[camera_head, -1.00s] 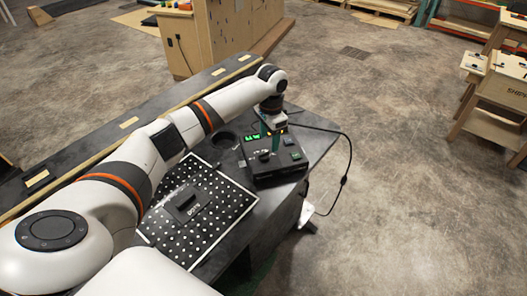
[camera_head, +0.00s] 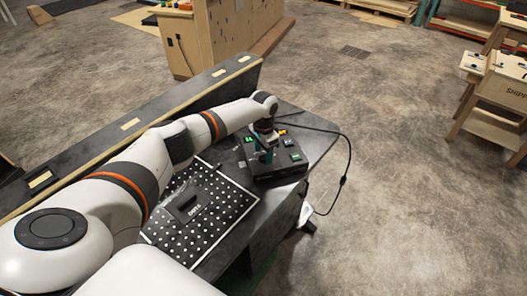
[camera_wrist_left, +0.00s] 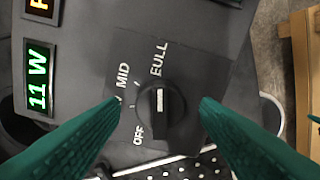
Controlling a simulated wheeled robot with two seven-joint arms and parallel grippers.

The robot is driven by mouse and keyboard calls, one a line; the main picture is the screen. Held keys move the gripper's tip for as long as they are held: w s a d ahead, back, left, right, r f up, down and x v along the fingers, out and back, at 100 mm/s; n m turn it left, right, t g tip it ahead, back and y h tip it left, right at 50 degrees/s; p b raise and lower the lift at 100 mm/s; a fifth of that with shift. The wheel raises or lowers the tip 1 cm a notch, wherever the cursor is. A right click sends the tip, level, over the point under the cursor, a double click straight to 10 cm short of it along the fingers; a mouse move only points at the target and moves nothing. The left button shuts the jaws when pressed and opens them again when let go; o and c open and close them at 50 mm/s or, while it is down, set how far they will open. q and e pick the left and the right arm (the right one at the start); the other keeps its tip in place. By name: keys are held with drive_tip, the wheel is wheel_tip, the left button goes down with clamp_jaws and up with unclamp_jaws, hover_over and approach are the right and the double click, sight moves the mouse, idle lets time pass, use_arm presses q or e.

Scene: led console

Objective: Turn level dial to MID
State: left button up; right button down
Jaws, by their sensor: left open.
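The black console (camera_head: 278,172) sits on the dark table. In the left wrist view its level dial (camera_wrist_left: 161,103) is a black knob with a white pointer stripe. The stripe points up the picture, towards the FULL label (camera_wrist_left: 158,60). The MID label (camera_wrist_left: 122,75) is up and left of the knob, and the OFF label (camera_wrist_left: 138,134) is below left. My left gripper (camera_head: 267,155) is over the console. Its teal fingers (camera_wrist_left: 160,104) are open, one on each side of the dial, with visible gaps. My right gripper is not in view.
A green display (camera_wrist_left: 38,80) reads 11 W, with an orange one partly cut off above. A white-dotted black mat (camera_head: 225,205) holding a dark block (camera_head: 187,206) lies beside the console. A black cable (camera_head: 343,180) hangs off the table's right side.

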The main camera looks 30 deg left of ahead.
use_arm(q)
drive_tip(key=shift+f, duration=0.2)
drive_tip(key=shift+c, duration=0.5)
drive_tip(key=c, duration=0.9)
drive_tip(key=shift+r, duration=0.1)
